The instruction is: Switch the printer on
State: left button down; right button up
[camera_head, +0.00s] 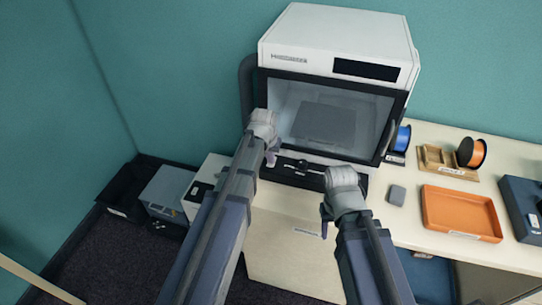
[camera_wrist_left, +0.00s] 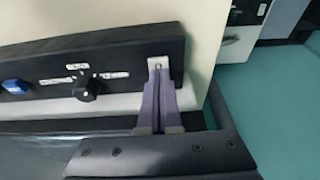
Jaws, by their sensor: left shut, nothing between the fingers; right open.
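The printer (camera_head: 335,35) is a white cabinet with a dark-framed glass door and a dark, blank display. A dark control panel (camera_head: 300,172) runs below the door. In the left wrist view this panel (camera_wrist_left: 120,58) carries a black knob (camera_wrist_left: 87,86), small pale labels and a blue part (camera_wrist_left: 15,86). My left gripper (camera_head: 272,157) is at the panel's left end in the head view. Its shut fingers (camera_wrist_left: 160,66) overlap the panel's end in the wrist view; contact cannot be told, and they hide what is behind them. My right gripper (camera_head: 324,228) is open, low in front of the printer stand.
An orange tray (camera_head: 462,212), a small grey block (camera_head: 397,195), and blue (camera_head: 402,138) and orange (camera_head: 471,152) spools are on the table to the right. A dark blue box (camera_head: 522,205) stands at the far right. Boxes (camera_head: 165,190) sit on the floor at left.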

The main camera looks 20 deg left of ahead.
pick_arm(q)
jog(key=shift+w+r, duration=0.1)
jog(key=shift+r+p, duration=0.4)
jog(key=shift+p, duration=0.1)
jog(key=p+v, duration=1.2)
jog(key=v, duration=0.1)
jog(key=shift+s, duration=0.25)
jog(key=shift+f, duration=0.1)
jog(key=shift+w+d+r+t, duration=0.1)
jog(key=shift+w+r+t, duration=0.1)
jog(key=shift+w, duration=0.2)
jog(key=shift+w+d+r+t, duration=0.1)
jog(key=shift+w+t, duration=0.1)
jog(key=shift+w, duration=0.2)
jog(key=shift+f, duration=0.15)
jog(key=b+x, duration=0.8)
jog(key=x, duration=0.1)
jog(key=b+x, duration=0.4)
jog(key=b, duration=0.1)
jog(key=shift+s+a+f, duration=0.1)
jog(key=shift+s+f, duration=0.2)
jog(key=shift+f, duration=0.2)
